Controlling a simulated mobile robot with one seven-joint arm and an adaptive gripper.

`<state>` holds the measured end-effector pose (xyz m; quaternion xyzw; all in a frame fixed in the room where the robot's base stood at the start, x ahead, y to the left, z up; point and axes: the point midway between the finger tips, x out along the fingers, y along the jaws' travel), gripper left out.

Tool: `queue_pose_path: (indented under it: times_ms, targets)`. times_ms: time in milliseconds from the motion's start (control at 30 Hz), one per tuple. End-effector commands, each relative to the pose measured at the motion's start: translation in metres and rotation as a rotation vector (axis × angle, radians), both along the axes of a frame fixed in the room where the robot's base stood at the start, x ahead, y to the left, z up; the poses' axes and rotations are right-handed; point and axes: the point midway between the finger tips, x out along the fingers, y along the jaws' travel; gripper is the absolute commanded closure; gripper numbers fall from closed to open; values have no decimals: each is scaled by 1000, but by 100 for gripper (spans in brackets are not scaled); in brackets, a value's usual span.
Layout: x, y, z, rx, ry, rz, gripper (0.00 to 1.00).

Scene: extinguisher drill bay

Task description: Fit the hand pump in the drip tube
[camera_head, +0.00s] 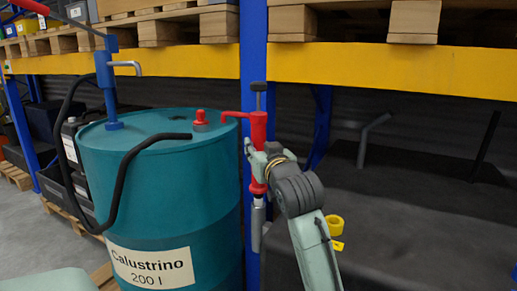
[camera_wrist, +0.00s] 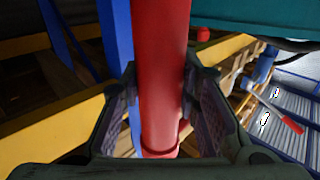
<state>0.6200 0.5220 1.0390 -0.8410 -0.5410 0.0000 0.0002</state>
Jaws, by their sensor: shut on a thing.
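The hand pump (camera_head: 259,130) is red, with a curved spout to the left and a dark handle on top. It stands about upright just right of the drum, in front of the blue post. My gripper (camera_head: 260,168) is shut around its red body. In the wrist view the red barrel (camera_wrist: 162,70) runs between both fingers of my gripper (camera_wrist: 160,105). A grey tube (camera_head: 258,225) is directly below the red body. I cannot tell whether it is the pump's own lower end or the drip tube. No other thing is clearly the drip tube.
A teal drum (camera_head: 170,200) stands at the left, with a blue pump (camera_head: 106,80), a black hose and a red cap (camera_head: 200,118). A blue rack post (camera_head: 253,60) is close behind. A yellow roll (camera_head: 334,224) lies right of my arm. The dark shelf (camera_head: 420,225) is mostly bare.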

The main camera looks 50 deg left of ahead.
Motion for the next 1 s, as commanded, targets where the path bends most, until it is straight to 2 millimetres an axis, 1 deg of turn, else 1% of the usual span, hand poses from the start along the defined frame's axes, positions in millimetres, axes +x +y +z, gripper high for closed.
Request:
queue_pose_path:
  times_ms: [167, 1000]
  targets:
    - [0, 0, 0, 3, -1, 0, 100]
    - [0, 0, -16, 3, -1, 0, 100]
